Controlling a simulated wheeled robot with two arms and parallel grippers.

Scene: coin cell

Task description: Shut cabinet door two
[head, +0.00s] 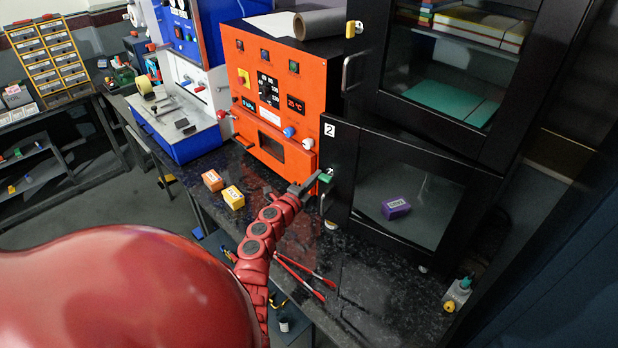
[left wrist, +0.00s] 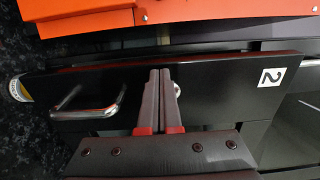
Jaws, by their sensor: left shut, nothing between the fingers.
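Cabinet door two (head: 341,170) is a black-framed glass door marked with a white "2" label. It appears slightly ajar, its left edge standing out from the cabinet. In the left wrist view the door (left wrist: 225,85) spans the frame, with a metal bar handle (left wrist: 88,103) at left and a round lock behind the fingers. My left gripper (head: 315,181) is shut and empty. Its fingertips (left wrist: 160,72) are in front of the door frame between handle and label; I cannot tell whether they touch. My right gripper is not in view.
A purple box (head: 396,207) shows through the glass. The orange oven (head: 285,75) stands left of the cabinet. Orange and yellow boxes (head: 232,198) and red-handled tongs (head: 305,275) lie on the dark speckled bench. The bench before the door is mostly clear.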

